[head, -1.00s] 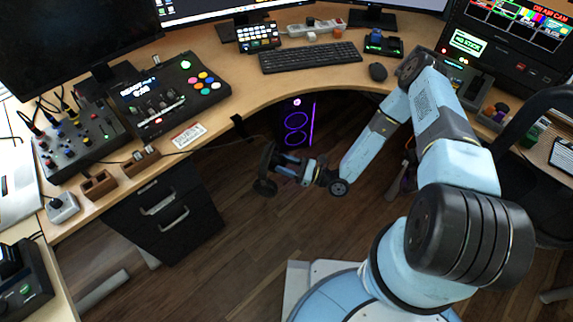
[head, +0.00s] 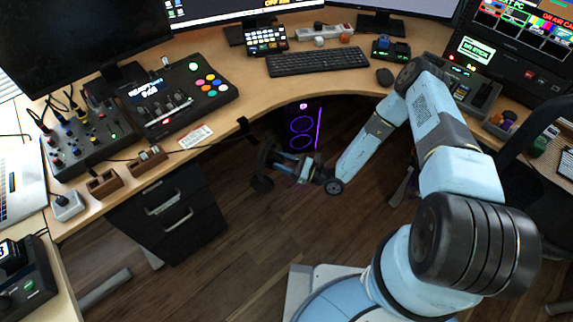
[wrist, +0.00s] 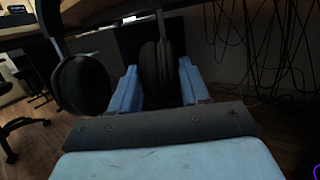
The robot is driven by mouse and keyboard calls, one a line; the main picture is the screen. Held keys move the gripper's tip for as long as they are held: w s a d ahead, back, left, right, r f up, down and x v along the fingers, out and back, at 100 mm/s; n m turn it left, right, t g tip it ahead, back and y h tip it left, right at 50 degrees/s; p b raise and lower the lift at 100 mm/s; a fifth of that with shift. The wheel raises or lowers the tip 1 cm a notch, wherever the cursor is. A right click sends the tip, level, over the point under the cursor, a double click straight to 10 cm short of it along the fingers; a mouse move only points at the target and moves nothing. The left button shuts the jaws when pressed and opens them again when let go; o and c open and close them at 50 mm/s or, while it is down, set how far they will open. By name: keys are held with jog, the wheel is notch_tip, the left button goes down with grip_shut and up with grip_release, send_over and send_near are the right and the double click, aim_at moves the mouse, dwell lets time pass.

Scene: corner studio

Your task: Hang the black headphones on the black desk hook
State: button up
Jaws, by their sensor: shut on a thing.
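The black headphones (head: 262,184) hang in the air below the desk's front edge in the head view. In the wrist view one round ear cup (wrist: 82,84) is at the left, outside the jaws. My gripper (wrist: 158,88) is shut on the other ear cup, which sits between its two blue fingers. In the head view my gripper (head: 277,168) reaches left under the desk edge. The black desk hook (head: 243,125) is at the desk's curved front edge, above and slightly left of the headphones, with a gap between them. The headband is mostly hidden or too dark to make out.
The wooden desk (head: 225,112) curves above my gripper. A black drawer unit (head: 170,215) stands below it at left, and a purple-lit computer (head: 302,125) stands behind. Cables (wrist: 270,45) hang at the right in the wrist view. The floor in front is clear.

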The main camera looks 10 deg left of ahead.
jog(key=shift+w+a+f, duration=0.1)
jog(key=shift+w+a, duration=1)
jog(key=shift+a, duration=0.15)
jog(key=shift+w+a+f, duration=0.1)
jog(key=shift+w+a, duration=0.95)
jog(key=shift+a, duration=0.2)
jog(key=shift+w+a+f, duration=0.25)
jog(key=shift+a+f, duration=0.05)
grip_shut()
jog(key=shift+w+f, duration=0.25)
jog(key=shift+f, duration=0.15)
jog(key=o, duration=0.9)
grip_release()
jog(key=shift+w+f, duration=0.1)
jog(key=shift+f, duration=0.1)
jog(key=o, duration=0.4)
jog(key=shift+a+r, duration=0.15)
jog(key=shift+r, duration=0.05)
